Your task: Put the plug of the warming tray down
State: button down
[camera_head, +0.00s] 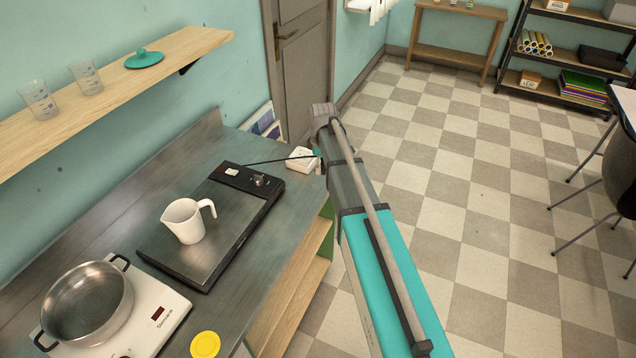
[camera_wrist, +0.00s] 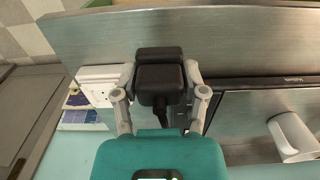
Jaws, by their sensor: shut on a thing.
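The warming tray (camera_head: 190,248) is a flat black-edged plate with a steel top on the grey counter in the head view. Its thin dark cable (camera_head: 272,161) runs right from its control end towards my gripper. In the wrist view my gripper (camera_wrist: 161,76) is shut on the black plug (camera_wrist: 160,88), with a finger on each side and the cable hanging from it. In the head view my arm hides the plug and most of the gripper. A white socket box (camera_head: 302,160) sits on the counter beside the gripper; it also shows in the wrist view (camera_wrist: 98,88), left of the plug.
A white jug (camera_head: 186,222) stands on the tray. A steel pot (camera_head: 88,302) sits on a white hotplate (camera_head: 160,318) at the near left, with a yellow lid-like disc (camera_head: 205,344) close by. Counter is bare between tray and front edge. A shelf (camera_head: 110,88) hangs above.

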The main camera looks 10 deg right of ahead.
jog(key=s+a+r+p, duration=0.1)
jog(key=s+r, duration=0.1)
jog(key=s, duration=0.6)
jog(key=shift+a+p, duration=0.15)
jog(key=shift+p, duration=0.15)
jog(key=w+f+b, duration=0.1)
jog(key=w, duration=0.2)
jog(key=w+f+b, duration=0.1)
jog(key=w+b, duration=0.1)
jog(key=w, duration=0.1)
jog(key=w+f+b, duration=0.1)
jog(key=w+f, duration=0.1)
jog(key=w, duration=0.1)
jog(key=shift+d, duration=0.3)
jog(key=w+f+b, duration=0.4)
jog(key=f+b, duration=0.1)
jog(key=shift+d, duration=0.15)
jog(key=shift+r, duration=0.1)
